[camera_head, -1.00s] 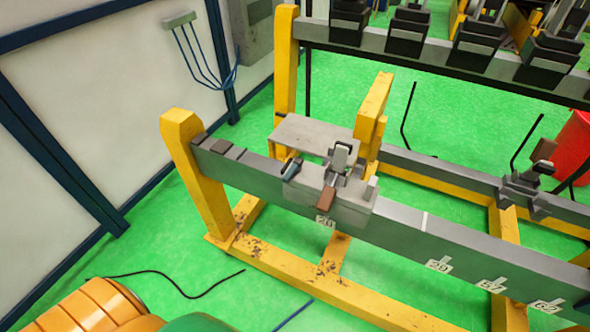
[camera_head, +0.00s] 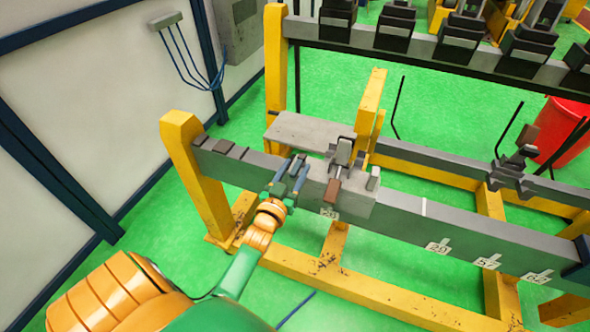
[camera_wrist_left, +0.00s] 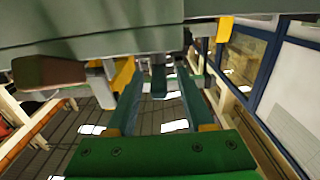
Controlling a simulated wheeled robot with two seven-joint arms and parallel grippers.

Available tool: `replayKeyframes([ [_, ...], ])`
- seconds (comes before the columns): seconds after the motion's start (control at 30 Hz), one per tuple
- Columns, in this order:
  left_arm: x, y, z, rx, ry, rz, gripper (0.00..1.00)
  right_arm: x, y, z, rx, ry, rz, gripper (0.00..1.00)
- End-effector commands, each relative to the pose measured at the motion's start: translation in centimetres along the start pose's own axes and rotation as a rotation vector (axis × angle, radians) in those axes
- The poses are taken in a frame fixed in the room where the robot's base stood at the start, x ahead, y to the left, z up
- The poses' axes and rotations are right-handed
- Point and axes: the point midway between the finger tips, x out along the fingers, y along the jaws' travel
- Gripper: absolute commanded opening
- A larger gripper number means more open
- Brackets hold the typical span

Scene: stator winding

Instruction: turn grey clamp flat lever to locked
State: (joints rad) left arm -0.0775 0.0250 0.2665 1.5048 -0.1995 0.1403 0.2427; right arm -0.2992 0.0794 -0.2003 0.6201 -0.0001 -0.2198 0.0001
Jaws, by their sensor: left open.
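The grey clamp (camera_head: 350,192) sits on the grey rail of the yellow frame, with an upright latch and a brown-tipped handle (camera_head: 333,190). Its short dark flat lever, at the clamp's left end, is mostly hidden in the head view by my left gripper (camera_head: 297,167). The gripper is open at that end, with its fingers seemingly on either side of the lever. In the left wrist view, a dark grey piece, likely the lever (camera_wrist_left: 158,82), shows between the spread fingers (camera_wrist_left: 160,92). The brown handle grip (camera_wrist_left: 45,72) is at upper left there. I cannot tell whether the fingers touch the lever.
A flat grey plate (camera_head: 305,133) lies behind the clamp, beside a yellow upright (camera_head: 371,108). A yellow post (camera_head: 190,165) stands left of my gripper. Another clamp (camera_head: 512,175) is on the far rail. A red bin (camera_head: 562,135) stands at right.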

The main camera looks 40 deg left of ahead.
Motion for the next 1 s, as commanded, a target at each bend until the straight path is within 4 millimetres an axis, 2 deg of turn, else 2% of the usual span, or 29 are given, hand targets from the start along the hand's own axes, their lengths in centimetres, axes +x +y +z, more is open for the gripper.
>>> replayKeyframes([
  [0.13, -0.01, 0.01, 0.04, 0.0, -0.001, 0.0, 0.53, 0.0, 0.01, -0.01, 0.0, 0.0, 0.0, 0.53],
  [0.17, -0.01, 0.01, 0.04, 0.0, -0.001, 0.0, 0.5, 0.0, 0.01, -0.01, 0.0, 0.0, 0.0, 0.53],
  [0.3, -0.03, 0.02, 0.05, 0.0, -0.001, 0.0, 0.12, 0.0, 0.02, 0.0, 0.0, 0.0, 0.0, 0.53],
  [0.33, -0.03, 0.02, 0.05, 0.0, -0.002, 0.001, 0.04, 0.0, 0.02, 0.0, 0.0, 0.0, 0.0, 0.53],
  [0.37, -0.03, 0.03, 0.06, 0.0, -0.002, 0.001, 0.0, 0.0, 0.02, 0.0, 0.0, 0.0, 0.0, 0.53],
  [1.0, -0.06, 0.03, 0.12, 0.0, -0.003, 0.0, 0.0, 0.01, 0.04, 0.06, 0.0, -0.001, 0.001, 0.53],
])
